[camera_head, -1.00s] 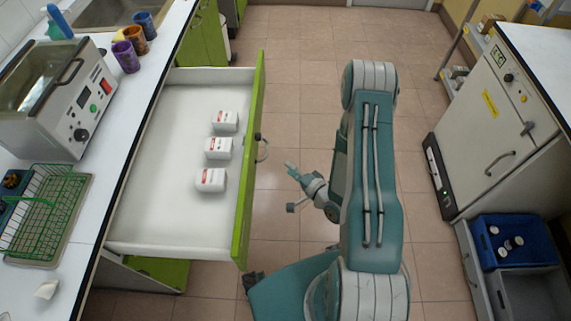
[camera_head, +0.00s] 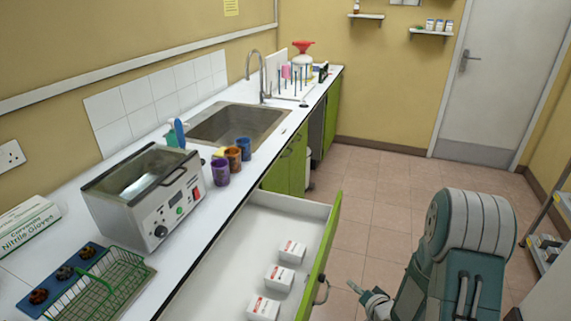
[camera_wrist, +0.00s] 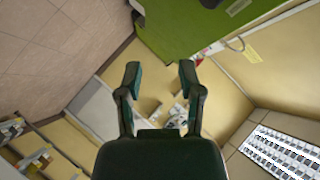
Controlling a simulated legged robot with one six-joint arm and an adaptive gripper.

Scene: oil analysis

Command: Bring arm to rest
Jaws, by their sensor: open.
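My gripper (camera_wrist: 160,75) is open and empty in the wrist view, with its two dark fingers apart and nothing between them. In the head view my gripper (camera_head: 366,298) is small and sits low, to the right of the open drawer's green front (camera_head: 322,262). It appears apart from the drawer handle (camera_head: 322,291). My arm is folded at the lower right of the head view, and its lower part is cut off by the frame.
The open drawer (camera_head: 232,258) holds three white boxes (camera_head: 278,277). The counter carries a bath unit (camera_head: 148,195), a green wire basket (camera_head: 105,290), several coloured cups (camera_head: 220,172) and a sink (camera_head: 235,125).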

